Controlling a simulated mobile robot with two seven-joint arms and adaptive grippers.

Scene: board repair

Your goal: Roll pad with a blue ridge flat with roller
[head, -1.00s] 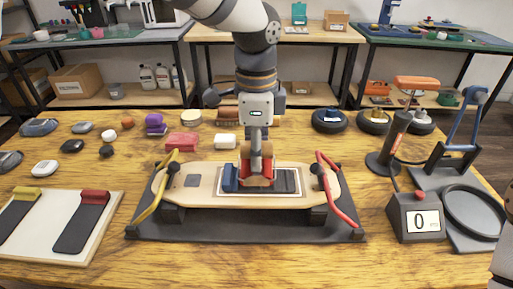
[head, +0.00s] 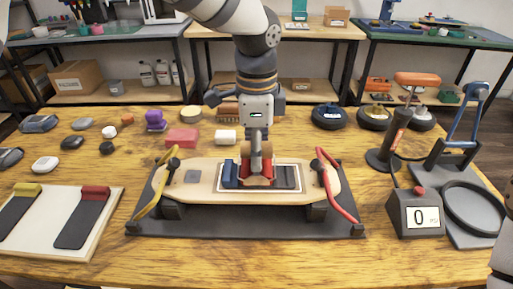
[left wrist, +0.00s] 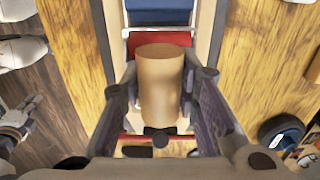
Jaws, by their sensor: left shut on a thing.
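My left gripper (head: 256,150) comes down from above over the middle of a wooden skateboard deck (head: 210,188). It is shut on the tan handle (left wrist: 160,88) of a roller, seen between the fingers in the left wrist view. The red part of the roller (head: 262,181) is low over the pad; I cannot tell whether it presses on it. The dark pad (head: 286,178) lies on the deck, with its blue ridge (head: 230,175) to the left of the roller. The ridge also shows beyond the red part in the left wrist view (left wrist: 160,17). The gripper and roller hide the pad's middle. My right gripper is out of view.
The deck rests on a dark stand (head: 240,222) between a yellow clamp handle (head: 148,208) and a red one (head: 340,200). A white board with dark strips (head: 45,225) lies at left. A gauge box (head: 415,213) stands at right. Small blocks sit behind the deck.

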